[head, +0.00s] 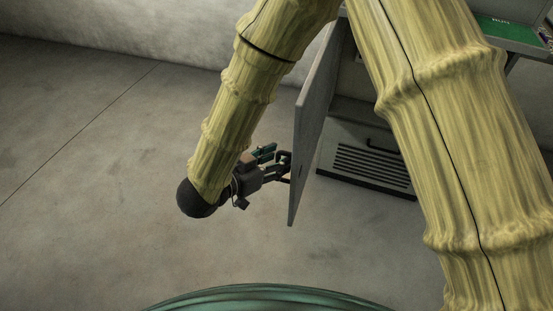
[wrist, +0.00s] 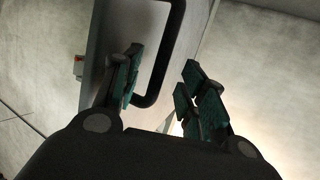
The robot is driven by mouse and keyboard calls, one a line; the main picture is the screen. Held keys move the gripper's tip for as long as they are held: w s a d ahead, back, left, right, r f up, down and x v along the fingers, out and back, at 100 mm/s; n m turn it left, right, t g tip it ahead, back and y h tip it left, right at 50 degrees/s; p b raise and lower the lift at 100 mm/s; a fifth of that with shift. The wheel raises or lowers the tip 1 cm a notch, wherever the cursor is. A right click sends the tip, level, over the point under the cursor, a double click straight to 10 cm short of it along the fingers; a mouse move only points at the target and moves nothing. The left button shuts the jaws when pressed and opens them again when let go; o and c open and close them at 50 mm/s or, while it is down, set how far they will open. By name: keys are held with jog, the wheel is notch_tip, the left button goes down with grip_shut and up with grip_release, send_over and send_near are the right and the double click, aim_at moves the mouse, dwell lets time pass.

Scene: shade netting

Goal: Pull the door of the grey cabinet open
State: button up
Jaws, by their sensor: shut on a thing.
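The grey cabinet door (head: 312,115) stands swung out from the cabinet (head: 349,108), seen at a steep angle in the head view. My gripper (head: 278,160) is at the door's left face, at its handle. In the wrist view, the black bar handle (wrist: 171,45) runs down between the two green-padded fingers of my gripper (wrist: 162,66), which is shut on it. The door panel (wrist: 122,25) lies behind the handle. My arm hides part of the cabinet in the head view.
A dark slatted grille (head: 370,165) shows low to the right of the door, partly behind my arm. A green-topped surface (head: 508,35) is at the upper right. The concrete floor (head: 90,150) to the left is clear, with a wall behind it.

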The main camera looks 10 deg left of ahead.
notch_tip(320, 180, up, 9)
jog(key=w+d+m+t+h, duration=0.1)
jog(key=t+h, duration=0.1)
jog(key=h, duration=0.1)
jog(key=shift+w+d+f, duration=0.15)
jog(key=shift+w+d, duration=0.05)
notch_tip(320, 180, down, 7)
jog(key=s+a+g+y, duration=0.1)
jog(key=g+y, duration=0.1)
jog(key=y, duration=0.1)
jog(key=s+a+b, duration=0.1)
jog(key=a+b, duration=0.1)
jog(key=a, duration=1)
jog(key=shift+s+a+f+n, duration=0.25)
jog(key=shift+a+f+n, duration=0.1)
jog(key=shift+n, duration=0.05)
